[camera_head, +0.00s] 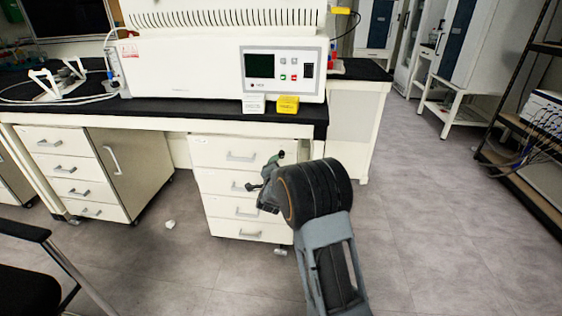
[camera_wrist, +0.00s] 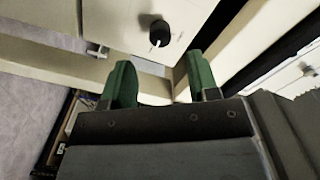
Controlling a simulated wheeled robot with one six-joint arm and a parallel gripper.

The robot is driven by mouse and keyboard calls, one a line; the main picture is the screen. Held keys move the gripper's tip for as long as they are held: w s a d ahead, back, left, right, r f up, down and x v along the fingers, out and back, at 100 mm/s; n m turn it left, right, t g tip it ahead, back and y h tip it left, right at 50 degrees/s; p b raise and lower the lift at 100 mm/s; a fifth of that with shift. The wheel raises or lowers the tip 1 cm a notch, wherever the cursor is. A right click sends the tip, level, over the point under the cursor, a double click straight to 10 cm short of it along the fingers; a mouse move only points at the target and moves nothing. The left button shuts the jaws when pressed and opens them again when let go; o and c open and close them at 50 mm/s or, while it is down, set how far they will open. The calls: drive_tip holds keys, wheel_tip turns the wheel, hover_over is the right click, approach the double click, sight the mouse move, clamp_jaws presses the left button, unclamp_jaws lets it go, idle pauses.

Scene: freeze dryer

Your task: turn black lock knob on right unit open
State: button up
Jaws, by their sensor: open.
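A round black knob (camera_wrist: 159,33) with a white pointer mark shows in the wrist view, on a pale panel (camera_wrist: 120,22) at the top. The mark points down and slightly left in that picture. My gripper (camera_wrist: 161,82) is open and empty, its two green fingers apart. The knob lies beyond the fingertips, roughly centred between them, and is not touched. In the head view my gripper (camera_head: 265,173) is in front of the white drawer unit, below the bench top. I cannot make out the knob in the head view.
A white machine (camera_head: 185,68) with a screen stands on the black-topped bench (camera_head: 190,112). A yellow box (camera_head: 288,105) sits at the bench's front edge. A black chair (camera_head: 25,265) is at lower left, a dark shelf rack (camera_head: 520,165) at right.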

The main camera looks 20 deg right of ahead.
sight(281, 156)
drive_tip(key=shift+b+x, duration=0.55)
drive_tip(key=shift+x, duration=2.35)
drive_tip(key=c, duration=0.9)
drive_tip(key=shift+c, duration=0.2)
